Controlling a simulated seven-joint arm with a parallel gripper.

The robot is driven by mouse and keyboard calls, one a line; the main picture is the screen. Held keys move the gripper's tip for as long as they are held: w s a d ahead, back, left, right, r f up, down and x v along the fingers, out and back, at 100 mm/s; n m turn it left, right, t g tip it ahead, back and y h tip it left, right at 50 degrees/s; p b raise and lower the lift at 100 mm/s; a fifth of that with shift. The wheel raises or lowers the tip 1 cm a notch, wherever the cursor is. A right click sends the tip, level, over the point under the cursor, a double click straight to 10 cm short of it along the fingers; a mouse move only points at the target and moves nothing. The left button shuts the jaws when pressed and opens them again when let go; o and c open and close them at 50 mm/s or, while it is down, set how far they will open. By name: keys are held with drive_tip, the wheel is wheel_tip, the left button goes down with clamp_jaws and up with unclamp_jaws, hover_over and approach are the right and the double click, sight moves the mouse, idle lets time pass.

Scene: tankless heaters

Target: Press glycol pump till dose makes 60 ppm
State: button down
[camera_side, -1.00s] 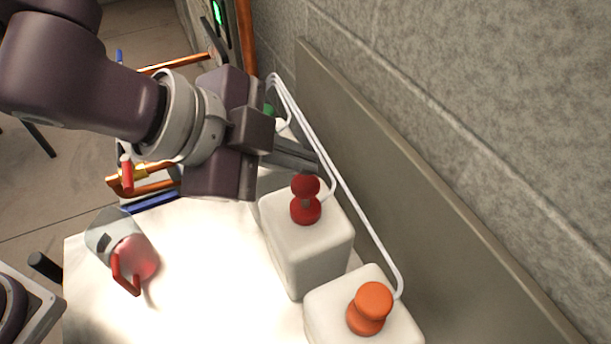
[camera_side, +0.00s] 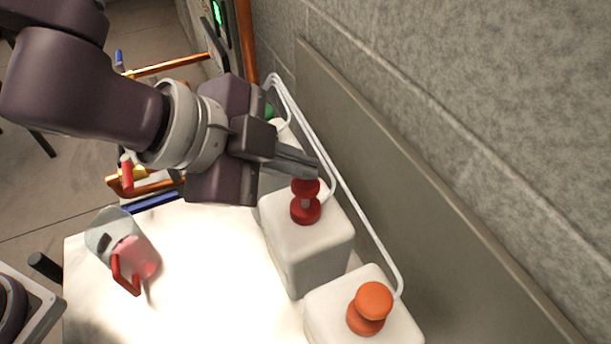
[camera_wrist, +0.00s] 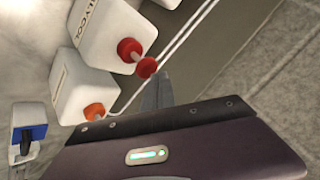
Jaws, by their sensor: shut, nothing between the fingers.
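The glycol pump is a white box (camera_side: 305,245) with a red plunger (camera_side: 305,211) on top. In the wrist view the box bears lettering that reads as glycol (camera_wrist: 106,32), and its red knob (camera_wrist: 147,67) shows in front of my fingertips. My gripper (camera_side: 316,171) is shut and empty, with its fingertips at the top of the red knob and partly covering it. Whether they touch it I cannot tell. The fingers show in the wrist view (camera_wrist: 156,93). A green-lit display (camera_side: 217,13) is on the wall unit, too small to read.
A white box (camera_side: 340,310) with an orange plunger (camera_side: 374,299) stands close in front. A green-topped pump (camera_side: 268,110) is behind, partly hidden by my arm. White tubes (camera_side: 345,205) run along the wall. A clear jug (camera_side: 112,238) with pink liquid and a red handle is at left.

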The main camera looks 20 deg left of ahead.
sight(297, 185)
drive_tip(key=shift+r, duration=0.45)
drive_tip(key=shift+r, duration=2.5)
